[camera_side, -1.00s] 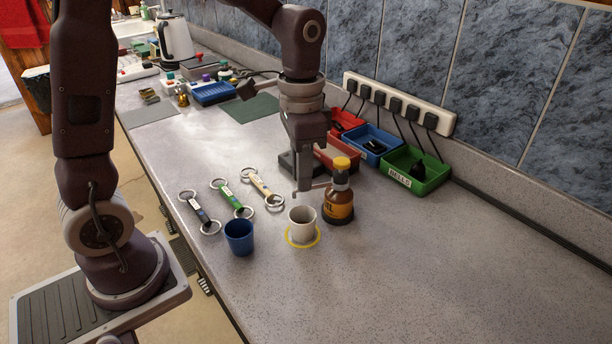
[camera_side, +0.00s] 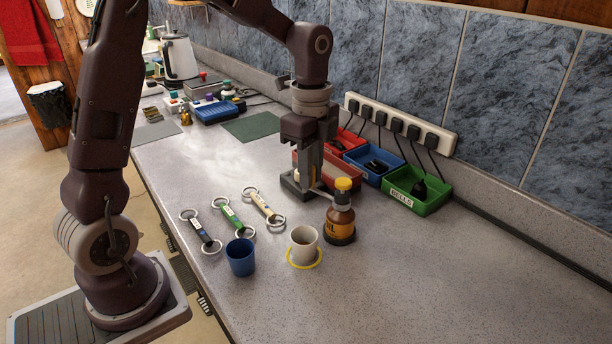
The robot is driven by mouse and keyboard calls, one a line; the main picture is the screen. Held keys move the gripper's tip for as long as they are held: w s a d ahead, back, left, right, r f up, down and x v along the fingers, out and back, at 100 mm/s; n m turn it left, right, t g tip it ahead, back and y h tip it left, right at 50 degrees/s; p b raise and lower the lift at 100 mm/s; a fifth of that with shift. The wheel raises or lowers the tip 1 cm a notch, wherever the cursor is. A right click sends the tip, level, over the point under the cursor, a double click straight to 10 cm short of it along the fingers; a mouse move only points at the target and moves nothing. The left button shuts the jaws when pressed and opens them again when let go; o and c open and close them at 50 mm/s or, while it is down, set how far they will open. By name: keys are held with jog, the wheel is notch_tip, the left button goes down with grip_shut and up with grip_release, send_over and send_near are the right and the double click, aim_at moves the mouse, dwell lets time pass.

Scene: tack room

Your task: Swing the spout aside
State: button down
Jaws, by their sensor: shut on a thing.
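The spout (camera_side: 321,192) is a thin grey bar low beside the dark base (camera_side: 293,188) of a small stand. It points toward the amber bottle with the yellow cap (camera_side: 341,218), and its far end is hidden behind or beside that bottle. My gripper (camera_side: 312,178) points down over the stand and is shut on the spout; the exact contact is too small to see.
Red, blue (camera_side: 374,166) and green bins (camera_side: 417,190) stand behind, below a power strip (camera_side: 402,124). The counter at the right front is clear.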

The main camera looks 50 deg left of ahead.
jog(key=shift+w+a+m, duration=0.1)
jog(key=shift+w+m, duration=0.9)
jog(key=shift+m, duration=0.5)
jog(key=c, duration=1.3)
grip_release()
jog(key=shift+c, duration=0.2)
notch_tip(320, 180, up, 7)
jog(key=s+d+r+n+t+y, duration=0.1)
jog(key=s+d+r+n, duration=0.1)
jog(key=s+n, duration=0.3)
jog(key=s+d+r+n+t, duration=0.1)
jog(key=s+r+n, duration=0.15)
jog(key=s, duration=0.35)
jog(key=s+d+f+n+t, duration=0.1)
jog(key=s+n, duration=0.4)
jog(key=s, duration=0.1)
jog(key=s+d+f+n+t+h, duration=0.1)
jog(key=s+f+n+t, duration=0.1)
jog(key=s+n, duration=0.3)
jog(key=shift+s+t, duration=0.3)
jog(key=shift+s, duration=0.45)
